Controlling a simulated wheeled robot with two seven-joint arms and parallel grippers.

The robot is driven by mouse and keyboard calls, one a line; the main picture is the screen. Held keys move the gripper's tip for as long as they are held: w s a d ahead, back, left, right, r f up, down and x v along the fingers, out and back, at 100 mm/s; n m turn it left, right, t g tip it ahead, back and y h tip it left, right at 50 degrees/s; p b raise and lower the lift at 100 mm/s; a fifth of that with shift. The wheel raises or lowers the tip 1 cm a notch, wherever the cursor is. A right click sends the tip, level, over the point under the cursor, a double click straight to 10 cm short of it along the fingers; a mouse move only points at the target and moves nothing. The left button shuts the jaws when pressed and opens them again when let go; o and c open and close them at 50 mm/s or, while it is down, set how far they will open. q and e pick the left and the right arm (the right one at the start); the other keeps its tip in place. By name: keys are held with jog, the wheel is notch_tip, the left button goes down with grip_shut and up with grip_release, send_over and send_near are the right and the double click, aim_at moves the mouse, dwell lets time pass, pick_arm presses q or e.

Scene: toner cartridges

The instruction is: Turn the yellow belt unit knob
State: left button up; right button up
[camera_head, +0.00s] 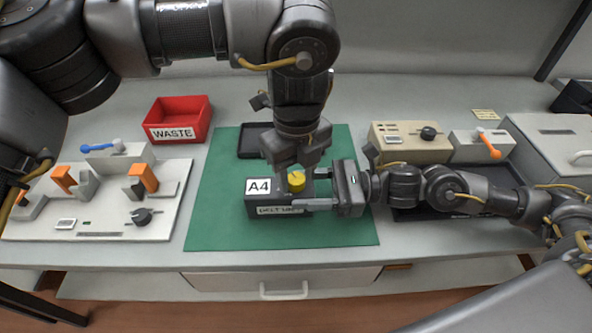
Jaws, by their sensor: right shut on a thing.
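The dark belt unit (259,208) sits on the green mat, with a white A4 label and a front text label. Its yellow knob (297,182) is on top, toward the right end. My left gripper (294,179) points down over the knob, its fingers apart on either side of it; contact with the knob cannot be made out. My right gripper (300,190) comes in level from the right and is shut on the belt unit, with one finger along its front. The far finger is partly hidden.
The green mat (215,222) has bare room around the unit. A dark tray (250,141) lies behind, partly hidden. A red WASTE bin (182,107) stands back left. A white panel with orange levers (100,213) is at left; a beige unit (398,148) is at right.

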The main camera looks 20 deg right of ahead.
aim_at(297, 178)
pick_arm(q)
jog(key=shift+o, duration=0.5)
jog(key=shift+w+r, duration=0.1)
jog(key=shift+r, duration=0.2)
notch_tip(297, 178, up, 11)
jog(key=shift+r, duration=0.2)
pick_arm(e)
jog(key=o, duration=1.4)
pick_arm(q)
jog(key=shift+f, duration=0.1)
pick_arm(e)
jog(key=shift+d, duration=0.1)
